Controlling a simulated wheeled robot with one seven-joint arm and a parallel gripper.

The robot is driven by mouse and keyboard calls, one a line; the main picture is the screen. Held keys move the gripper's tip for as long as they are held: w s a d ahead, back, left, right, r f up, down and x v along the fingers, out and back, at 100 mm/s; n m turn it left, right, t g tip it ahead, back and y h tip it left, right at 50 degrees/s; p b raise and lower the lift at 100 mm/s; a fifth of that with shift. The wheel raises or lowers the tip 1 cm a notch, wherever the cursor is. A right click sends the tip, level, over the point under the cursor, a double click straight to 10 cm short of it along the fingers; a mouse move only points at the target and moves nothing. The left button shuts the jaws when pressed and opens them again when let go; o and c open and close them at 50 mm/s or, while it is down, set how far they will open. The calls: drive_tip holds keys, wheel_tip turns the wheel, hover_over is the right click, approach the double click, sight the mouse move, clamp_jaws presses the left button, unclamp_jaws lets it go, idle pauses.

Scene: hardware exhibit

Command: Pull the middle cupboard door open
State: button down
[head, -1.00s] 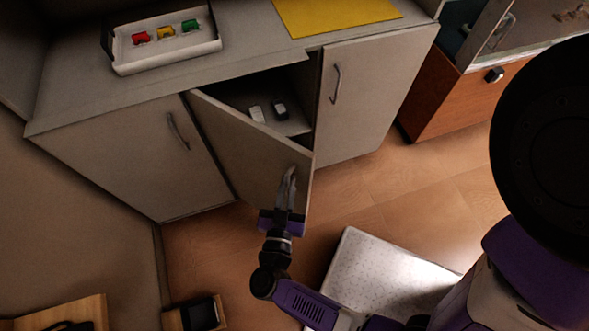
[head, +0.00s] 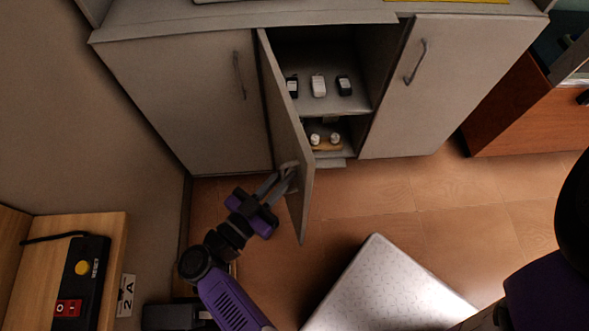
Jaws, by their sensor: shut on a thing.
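The middle cupboard door (head: 289,140) stands wide open, hinged on its left side and swung out toward me. My gripper (head: 288,178) is at the outer face of this door, near its free edge, shut on the door's handle. The handle is mostly hidden between the fingers. Inside the open cupboard (head: 337,120), an upper shelf holds small dark and white items (head: 318,86), and a lower level holds small white-topped items (head: 324,138).
A shut left door (head: 190,105) and a shut right door (head: 455,90) flank the opening. A pale patterned slab (head: 385,290) lies on the floor at the front. A wooden surface with a control box (head: 82,268) stands at the lower left.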

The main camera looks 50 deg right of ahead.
drive_tip(key=shift+w+a, duration=0.3)
drive_tip(key=shift+w, duration=0.15)
drive_tip(key=c, duration=1.8)
unclamp_jaws()
drive_tip(key=shift+o, duration=0.2)
drive_tip(key=shift+a, duration=0.1)
drive_tip(key=a+b, duration=0.2)
drive_tip(key=a, duration=0.5)
drive_tip(key=shift+s+a, duration=0.15)
drive_tip(key=shift+a, duration=0.15)
